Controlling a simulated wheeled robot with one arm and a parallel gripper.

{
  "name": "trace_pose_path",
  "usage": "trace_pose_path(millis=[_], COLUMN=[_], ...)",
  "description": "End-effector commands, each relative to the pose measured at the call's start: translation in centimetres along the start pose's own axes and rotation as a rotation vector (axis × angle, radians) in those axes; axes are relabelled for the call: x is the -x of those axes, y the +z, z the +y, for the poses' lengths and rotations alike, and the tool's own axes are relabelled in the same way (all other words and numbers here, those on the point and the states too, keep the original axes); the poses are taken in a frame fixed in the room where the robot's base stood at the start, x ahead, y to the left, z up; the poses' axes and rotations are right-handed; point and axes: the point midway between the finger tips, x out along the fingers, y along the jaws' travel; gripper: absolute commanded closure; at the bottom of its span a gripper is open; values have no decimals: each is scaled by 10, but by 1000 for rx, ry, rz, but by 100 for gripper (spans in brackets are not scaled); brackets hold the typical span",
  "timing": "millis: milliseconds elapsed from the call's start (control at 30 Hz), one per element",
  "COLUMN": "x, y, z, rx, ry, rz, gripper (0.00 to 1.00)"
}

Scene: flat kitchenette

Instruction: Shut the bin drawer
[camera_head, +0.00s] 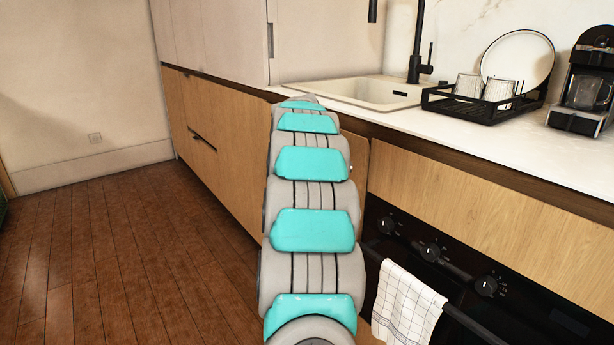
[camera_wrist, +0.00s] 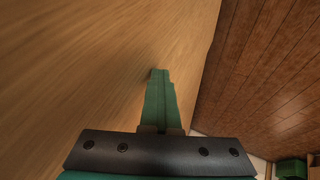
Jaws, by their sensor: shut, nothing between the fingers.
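My gripper (camera_wrist: 159,74) is shut, with its green fingers pressed together and nothing between them. In the wrist view a light wooden front (camera_wrist: 105,60) fills the left and middle, close to the fingertips. I cannot tell whether they touch it. In the head view wooden cabinet fronts (camera_head: 233,160) run below the sink, and a piece of front (camera_head: 356,160) shows just right of my arm. My arm hides much of this area and the gripper itself. Which front is the bin drawer, and how far it stands out, I cannot tell.
The oven (camera_head: 440,260) with knobs and a hanging checked towel (camera_head: 405,305) is close on the right. Above are the sink (camera_head: 365,90), dish rack (camera_head: 480,105) and coffee machine (camera_head: 585,90). The wooden floor (camera_head: 120,245) on the left is clear.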

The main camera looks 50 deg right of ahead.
Motion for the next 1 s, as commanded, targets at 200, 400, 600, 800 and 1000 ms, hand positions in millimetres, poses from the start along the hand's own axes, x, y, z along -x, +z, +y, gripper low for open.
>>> trace_pose_path(millis=[200,400,600,800,1000], x=[-4,-6,-6,-6,-4], y=[-1,-1,-1,-1,-2], z=[10,13,15,16,9], rx=[-2,-1,-1,-2,-1], ry=[2,3,6,7,7], rz=[3,4,5,6,7], gripper=[100,100,100,100,100])
